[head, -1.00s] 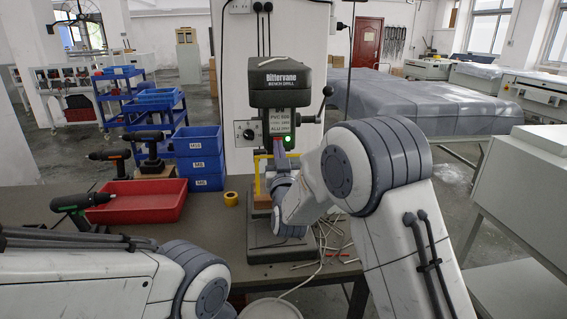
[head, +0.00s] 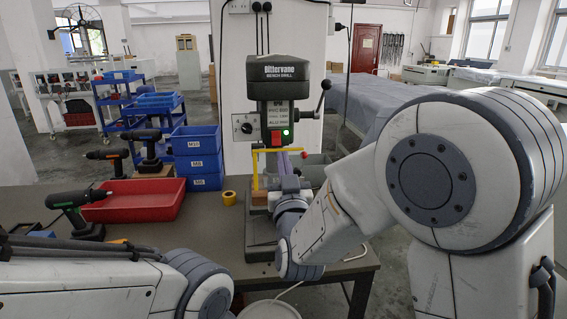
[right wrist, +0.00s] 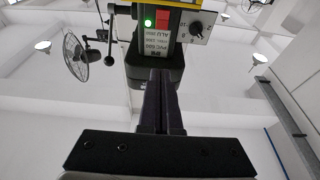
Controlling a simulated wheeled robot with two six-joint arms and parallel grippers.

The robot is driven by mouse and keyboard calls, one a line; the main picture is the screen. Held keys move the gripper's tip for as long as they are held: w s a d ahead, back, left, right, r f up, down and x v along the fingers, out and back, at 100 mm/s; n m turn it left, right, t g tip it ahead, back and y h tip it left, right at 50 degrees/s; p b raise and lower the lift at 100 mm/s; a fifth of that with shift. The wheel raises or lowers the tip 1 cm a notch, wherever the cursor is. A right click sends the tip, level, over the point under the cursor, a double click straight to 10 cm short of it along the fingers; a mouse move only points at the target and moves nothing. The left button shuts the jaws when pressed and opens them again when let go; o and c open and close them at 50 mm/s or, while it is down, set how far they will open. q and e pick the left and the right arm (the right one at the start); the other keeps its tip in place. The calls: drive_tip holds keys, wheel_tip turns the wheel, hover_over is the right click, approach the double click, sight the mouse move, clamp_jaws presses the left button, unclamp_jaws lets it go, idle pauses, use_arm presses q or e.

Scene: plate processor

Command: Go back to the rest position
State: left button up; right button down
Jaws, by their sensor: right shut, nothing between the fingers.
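My right gripper (head: 284,163) is in front of the bench drill (head: 278,92), at about the height of its yellow guard (head: 257,160). In the right wrist view its two fingers (right wrist: 160,103) are together, with nothing between them, and point toward the drill head (right wrist: 158,35). I cannot tell the exact gap between the fingers and the drill. My right arm bends large across the right side of the head view. My left arm lies low at the left, and its gripper is outside the head view.
The workbench (head: 200,240) holds a red tray (head: 134,200), blue bins (head: 196,158), cordless drills (head: 78,208) and a yellow tape roll (head: 229,198). A white round container (head: 270,309) is at the bottom edge. A grey covered stack (head: 375,108) stands behind on the right.

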drive_tip(key=s+a+f+n+g+y+p, duration=0.35)
drive_tip(key=s+a+f+g, duration=0.45)
drive_tip(key=s+f+g, duration=0.4)
drive_tip(key=s+d+f+n+g+h, duration=0.1)
drive_tip(key=s+d+g, duration=0.1)
drive_tip(key=s, duration=0.5)
drive_tip(key=s+d+f+n+g+h+p, duration=0.1)
drive_tip(key=s+d+g, duration=0.2)
drive_tip(key=s, duration=0.5)
drive_tip(key=s+d+n+g+h, duration=0.1)
drive_tip(key=s+d+g, duration=0.2)
drive_tip(key=s, duration=0.4)
drive_tip(key=shift+s+f+g, duration=0.15)
drive_tip(key=shift+f+g, duration=0.25)
drive_tip(key=shift+g, duration=0.3)
